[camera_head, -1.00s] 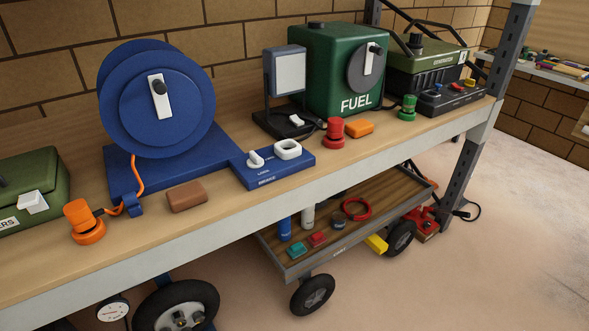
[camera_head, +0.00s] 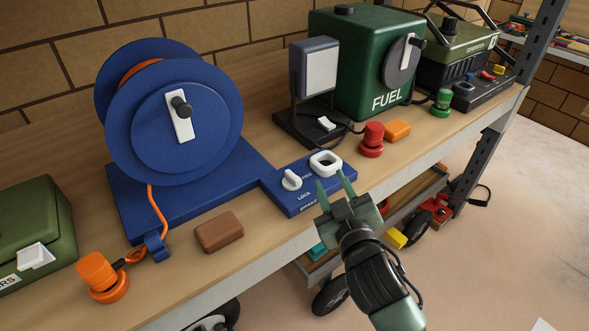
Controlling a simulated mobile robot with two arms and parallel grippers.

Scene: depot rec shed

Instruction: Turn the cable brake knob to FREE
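The brake panel (camera_head: 284,203) is a blue block at the front edge of the bench, joined to the cable reel's base. The white brake knob (camera_head: 291,180) stands on its left part, with LOCK printed in front of it; the smaller lettering is too small to read. A white square ring (camera_head: 326,163) sits to the knob's right. My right gripper (camera_head: 332,181) is open and empty at the panel's front right corner, its green fingertips just in front of the ring and right of the knob. I cannot tell whether they touch the panel. My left gripper is out of view.
A blue reel (camera_head: 170,130) with orange cable stands behind. A brown block (camera_head: 219,233) and an orange plug (camera_head: 100,275) lie to the left. A red knob (camera_head: 372,138), orange block (camera_head: 397,130) and black lamp stand (camera_head: 305,128) are right and behind. A cart stands below.

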